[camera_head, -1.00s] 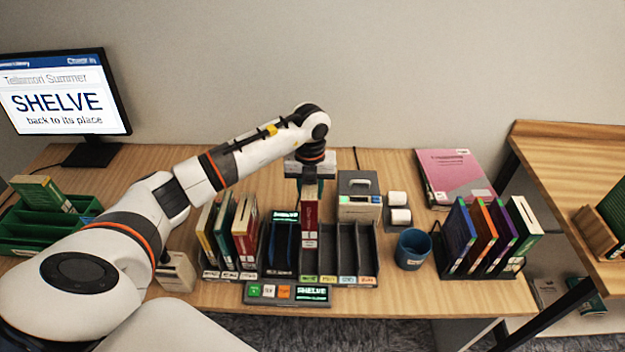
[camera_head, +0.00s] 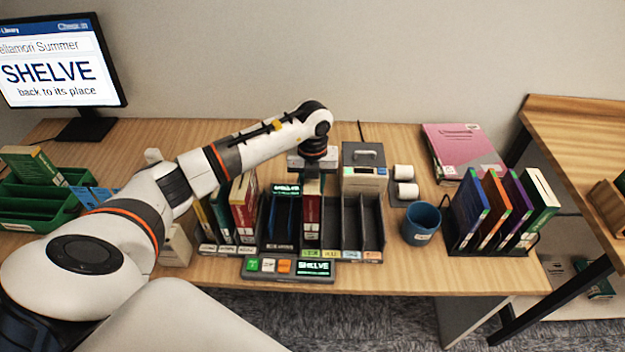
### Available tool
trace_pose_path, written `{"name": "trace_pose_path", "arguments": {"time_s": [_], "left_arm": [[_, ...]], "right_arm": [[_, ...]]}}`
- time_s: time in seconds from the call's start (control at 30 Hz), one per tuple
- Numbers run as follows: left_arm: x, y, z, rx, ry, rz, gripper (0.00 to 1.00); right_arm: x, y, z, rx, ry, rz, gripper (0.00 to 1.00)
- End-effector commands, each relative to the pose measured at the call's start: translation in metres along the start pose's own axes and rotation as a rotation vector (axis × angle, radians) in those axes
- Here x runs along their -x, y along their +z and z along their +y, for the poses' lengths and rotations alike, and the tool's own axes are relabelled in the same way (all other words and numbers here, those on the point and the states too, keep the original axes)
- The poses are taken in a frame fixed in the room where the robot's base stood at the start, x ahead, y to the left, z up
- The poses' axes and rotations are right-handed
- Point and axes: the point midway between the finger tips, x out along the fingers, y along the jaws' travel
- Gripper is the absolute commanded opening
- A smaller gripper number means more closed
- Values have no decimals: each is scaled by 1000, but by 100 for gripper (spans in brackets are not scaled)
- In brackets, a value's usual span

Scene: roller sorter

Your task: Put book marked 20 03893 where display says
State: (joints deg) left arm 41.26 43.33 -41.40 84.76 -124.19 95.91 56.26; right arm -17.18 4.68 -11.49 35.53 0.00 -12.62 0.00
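A red book (camera_head: 312,212) with white spine labels stands upright in a slot of the dark slotted sorter (camera_head: 373,252); its number is too small to read. My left gripper (camera_head: 313,176) is directly above, pointing down, and appears shut on the book's top; its fingertips are mostly hidden. The monitor (camera_head: 60,70) at the left reads "SHELVE back to its place" under a title ending in "Summer". A small panel (camera_head: 288,268) in front of the sorter also shows "SHELVE" in green. My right gripper is not in view.
Upright books, one of them red (camera_head: 243,207), fill the left of the sorter. Slots right of the held book look empty. A blue mug (camera_head: 421,222), a rack of coloured books (camera_head: 485,210) and a pink book (camera_head: 460,150) are to the right. A green crate (camera_head: 38,215) is at the left.

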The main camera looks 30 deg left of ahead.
Motion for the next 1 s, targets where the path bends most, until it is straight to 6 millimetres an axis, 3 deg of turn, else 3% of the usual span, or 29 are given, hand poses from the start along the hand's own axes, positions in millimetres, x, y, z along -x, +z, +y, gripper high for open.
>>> {"name": "trace_pose_path", "arguments": {"time_s": [1.0], "left_arm": [[-14,0,0,0,2,2,0]], "right_arm": [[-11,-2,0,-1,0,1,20]]}}
